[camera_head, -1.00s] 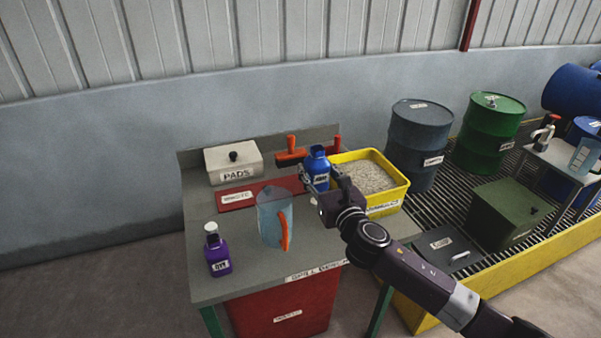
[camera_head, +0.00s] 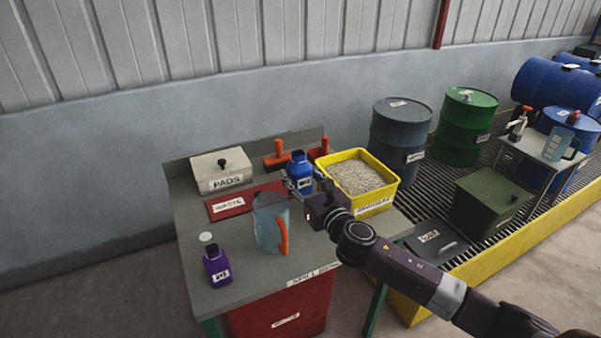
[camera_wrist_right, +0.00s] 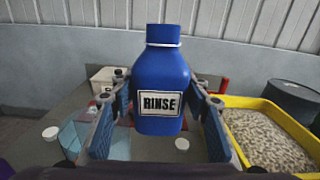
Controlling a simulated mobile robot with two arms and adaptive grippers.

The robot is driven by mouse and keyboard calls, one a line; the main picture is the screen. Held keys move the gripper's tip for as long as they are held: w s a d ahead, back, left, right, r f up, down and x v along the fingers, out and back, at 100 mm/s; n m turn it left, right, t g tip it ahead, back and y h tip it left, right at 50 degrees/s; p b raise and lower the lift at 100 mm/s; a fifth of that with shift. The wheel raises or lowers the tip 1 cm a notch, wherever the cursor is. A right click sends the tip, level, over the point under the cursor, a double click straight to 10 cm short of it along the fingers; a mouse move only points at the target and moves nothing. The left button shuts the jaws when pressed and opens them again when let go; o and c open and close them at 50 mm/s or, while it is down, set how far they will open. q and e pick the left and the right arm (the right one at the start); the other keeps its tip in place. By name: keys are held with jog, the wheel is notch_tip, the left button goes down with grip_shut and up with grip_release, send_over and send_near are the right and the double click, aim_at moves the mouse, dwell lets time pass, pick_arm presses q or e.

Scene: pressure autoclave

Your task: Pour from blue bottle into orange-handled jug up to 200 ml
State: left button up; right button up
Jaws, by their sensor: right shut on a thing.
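The blue bottle (camera_head: 300,169), labelled RINSE, is upright in my right gripper (camera_head: 301,186). In the right wrist view the bottle (camera_wrist_right: 162,75) stands between the two fingers, with no cap seen on its neck. The clear jug (camera_head: 266,226) with an orange handle (camera_head: 283,237) stands on the bench, in front and to the left of the bottle. The bottle is apart from the jug and not tilted. The jug's fill level and marks are too small to read. My left gripper is out of view.
A purple bottle (camera_head: 216,266) stands at the bench's front left, with a white cap (camera_head: 206,236) by it. A yellow bin (camera_head: 380,204) of granules stands at right.

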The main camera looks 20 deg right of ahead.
jog(key=shift+a+r+n+p, duration=0.4)
jog(key=shift+a+n+p, duration=0.15)
jog(key=shift+n+p, duration=0.3)
jog(key=shift+a+r+n+p, duration=0.1)
jog(key=shift+a+n+p, duration=0.3)
jog(key=shift+n+p, duration=1.05)
jog(key=shift+n, duration=0.3)
jog(key=shift+d+n+p, duration=0.5)
jog(key=shift+n+p, duration=0.2)
jog(key=shift+n, duration=0.5)
jog(key=shift+d+n+p, duration=0.2)
jog(key=shift+n+p, duration=0.4)
jog(key=shift+n, duration=0.4)
jog(key=n, duration=0.1)
jog(key=f+n+p, duration=0.1)
jog(key=shift+d+n, duration=0.25)
jog(key=shift+n, duration=0.15)
jog(key=shift+f, duration=0.15)
jog(key=shift+p, duration=0.35)
